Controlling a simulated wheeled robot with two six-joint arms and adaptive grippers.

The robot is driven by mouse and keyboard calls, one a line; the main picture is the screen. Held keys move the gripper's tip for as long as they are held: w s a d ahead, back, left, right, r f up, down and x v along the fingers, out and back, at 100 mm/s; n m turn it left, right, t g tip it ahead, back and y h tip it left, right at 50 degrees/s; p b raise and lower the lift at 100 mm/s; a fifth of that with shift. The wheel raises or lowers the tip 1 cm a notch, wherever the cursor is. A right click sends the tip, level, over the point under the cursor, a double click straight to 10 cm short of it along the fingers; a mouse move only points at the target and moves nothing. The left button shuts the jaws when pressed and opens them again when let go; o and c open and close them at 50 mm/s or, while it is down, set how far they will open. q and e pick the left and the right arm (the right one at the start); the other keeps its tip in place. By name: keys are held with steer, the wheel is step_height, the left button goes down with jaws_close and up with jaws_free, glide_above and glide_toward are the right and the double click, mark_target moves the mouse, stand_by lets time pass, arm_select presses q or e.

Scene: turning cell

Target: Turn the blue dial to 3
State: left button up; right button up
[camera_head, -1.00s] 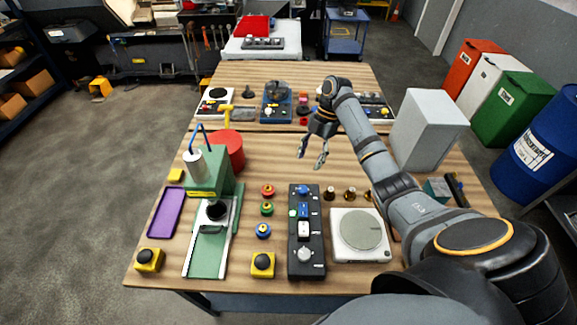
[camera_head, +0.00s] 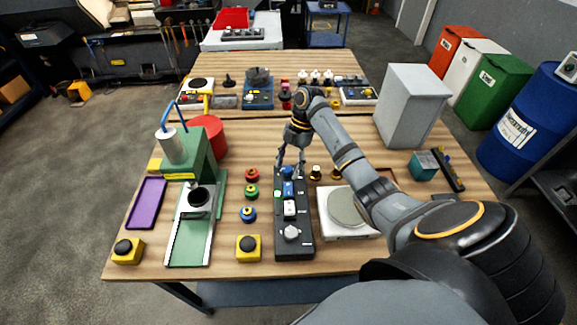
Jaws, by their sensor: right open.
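A long black control panel (camera_head: 294,245) lies on the near table, its length running away from me. At its far end is a small round blue dial (camera_head: 287,172); its markings are too small to read. Nearer along the panel are a blue switch (camera_head: 288,188), a white switch (camera_head: 290,208) and a grey knob (camera_head: 291,232). My right gripper (camera_head: 291,163) points down with its fingers apart, around or just above the blue dial. I cannot tell whether it touches the dial. The gripper holds nothing that I can see. My left gripper is out of view.
Left of the panel are red, green and blue round pieces (camera_head: 248,214) and a yellow box with a black button (camera_head: 248,247). A white scale (camera_head: 345,232) is close on the right. A green press (camera_head: 188,165) and grey box (camera_head: 408,105) stand farther out.

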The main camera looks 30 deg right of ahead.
steer(key=shift+c, duration=1.6)
steer(key=c, duration=0.8)
steer(key=shift+r+m+p, duration=0.2)
steer(key=shift+m+p, duration=0.2)
steer(key=shift+p, duration=0.45)
steer(key=m+t+p, duration=0.1)
steer(key=m+p, duration=0.3)
steer(key=p, duration=0.1)
steer(key=shift+s+r+t, duration=0.1)
steer(key=shift+s+t, duration=0.05)
steer(key=shift+t, duration=0.25)
steer(key=m+t+p, duration=0.1)
steer(key=m+p, duration=0.1)
steer(key=shift+m+p, duration=0.3)
steer(key=shift+c, duration=0.2)
arm_select(q)
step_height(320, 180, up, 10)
steer(key=p, duration=0.1)
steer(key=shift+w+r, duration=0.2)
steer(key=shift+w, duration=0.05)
arm_select(e)
steer(key=shift+f+m+t, duration=0.2)
steer(key=shift+m+t, duration=0.1)
steer(key=shift+m, duration=0.4)
steer(key=shift+f, duration=0.1)
